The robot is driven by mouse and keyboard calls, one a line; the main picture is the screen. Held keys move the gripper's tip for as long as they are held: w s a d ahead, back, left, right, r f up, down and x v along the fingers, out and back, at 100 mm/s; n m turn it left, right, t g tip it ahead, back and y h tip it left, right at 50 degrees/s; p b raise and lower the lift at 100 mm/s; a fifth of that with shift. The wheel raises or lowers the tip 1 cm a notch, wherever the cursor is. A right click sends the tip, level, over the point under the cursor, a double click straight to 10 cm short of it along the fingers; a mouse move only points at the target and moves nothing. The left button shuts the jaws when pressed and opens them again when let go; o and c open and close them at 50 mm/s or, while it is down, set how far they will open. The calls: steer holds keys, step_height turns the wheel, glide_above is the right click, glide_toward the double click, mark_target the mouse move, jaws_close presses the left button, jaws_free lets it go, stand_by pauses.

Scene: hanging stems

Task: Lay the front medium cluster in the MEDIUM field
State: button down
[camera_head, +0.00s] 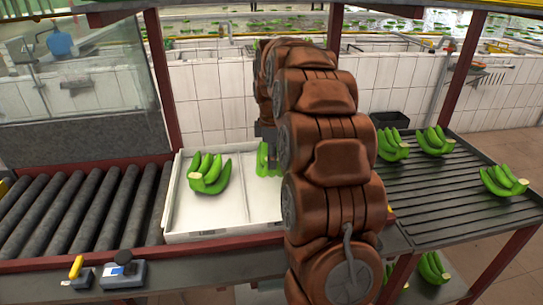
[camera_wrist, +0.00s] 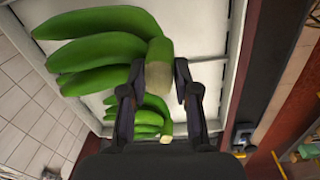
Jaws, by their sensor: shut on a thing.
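A green banana cluster (camera_wrist: 100,40) fills the upper part of the wrist view. Its cut stem end sits between the two fingers of my gripper (camera_wrist: 160,90), which is shut on it. In the head view this cluster (camera_head: 265,160) shows over the right part of the white tray (camera_head: 240,195), partly hidden by my arm. Whether it touches the tray floor I cannot tell. Another cluster (camera_head: 208,175) lies in the tray's left field, and it shows smaller in the wrist view (camera_wrist: 150,118). My arm hides the tray's right side and most of the gripper in the head view.
Several clusters lie on the dark ribbed table (camera_head: 450,190) at right; one (camera_head: 432,268) is below it. A roller conveyor (camera_head: 80,210) is left of the tray. A glass screen, red posts (camera_head: 165,80) and a tiled wall stand around.

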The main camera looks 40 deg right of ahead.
steer(key=shift+w+d+f, duration=0.35)
steer(key=shift+w+d, duration=0.2)
steer(key=shift+w, duration=0.2)
steer(key=shift+w+d+f, duration=0.35)
steer(key=shift+w+d, duration=0.2)
steer(key=shift+w, duration=0.15)
steer(key=shift+f+b, duration=0.8)
steer(key=shift+f, duration=1.65)
steer(key=c, duration=0.8)
jaws_free()
steer(key=shift+o, duration=0.2)
steer(key=r, duration=1.1)
steer(key=shift+s+a+r, duration=0.2)
steer(key=shift+s+a, duration=0.05)
steer(key=shift+s, duration=0.1)
steer(key=shift+r, duration=0.25)
